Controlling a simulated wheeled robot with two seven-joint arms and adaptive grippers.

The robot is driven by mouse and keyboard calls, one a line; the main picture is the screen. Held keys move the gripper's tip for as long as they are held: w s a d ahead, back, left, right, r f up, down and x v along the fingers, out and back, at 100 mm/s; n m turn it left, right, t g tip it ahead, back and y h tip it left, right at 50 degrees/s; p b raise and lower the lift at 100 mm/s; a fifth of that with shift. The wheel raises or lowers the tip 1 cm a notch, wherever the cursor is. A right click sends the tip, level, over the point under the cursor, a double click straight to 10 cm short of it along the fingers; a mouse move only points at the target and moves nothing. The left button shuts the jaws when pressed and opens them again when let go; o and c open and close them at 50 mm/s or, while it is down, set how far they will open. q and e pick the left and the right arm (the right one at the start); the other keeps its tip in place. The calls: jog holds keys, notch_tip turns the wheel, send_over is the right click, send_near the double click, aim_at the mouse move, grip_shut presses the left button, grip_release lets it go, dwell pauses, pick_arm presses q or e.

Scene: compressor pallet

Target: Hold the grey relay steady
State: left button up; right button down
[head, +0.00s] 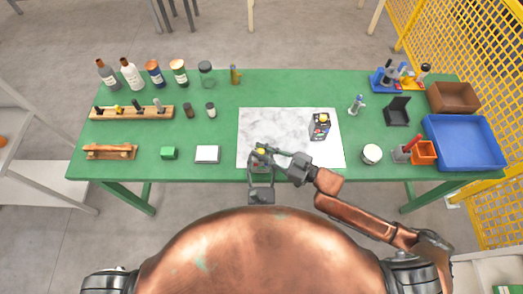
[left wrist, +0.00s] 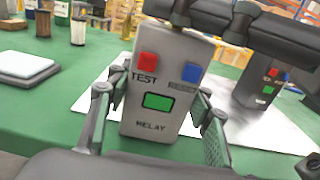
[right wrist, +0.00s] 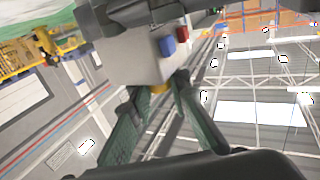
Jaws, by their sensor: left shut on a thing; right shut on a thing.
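The grey relay (left wrist: 148,122) faces me in the left wrist view, with a red TEST button, a blue RESET button and a green window. My left gripper (head: 261,172) is shut on its sides, at the front edge of the white sheet. My right gripper (head: 266,153) reaches in from the right across the relay's top. In the right wrist view its fingers close on a yellow knob (right wrist: 160,88) at the end of the relay. The fingers partly hide the knob.
A darker relay (head: 320,130) stands on the white sheet (head: 285,122), right of my grippers. A white jar (head: 371,154), an orange bin (head: 424,153) and a blue tray (head: 465,143) stand at right. A green block (head: 168,153) and white pad (head: 207,154) lie left.

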jog(key=c, duration=1.8)
grip_release()
jog(key=shift+d, duration=0.1)
jog(key=v, duration=1.1)
jog(key=shift+s+d, duration=0.2)
jog(key=shift+d, duration=0.15)
pick_arm(q)
jog(key=o, duration=1.5)
jog(key=shift+o, duration=0.2)
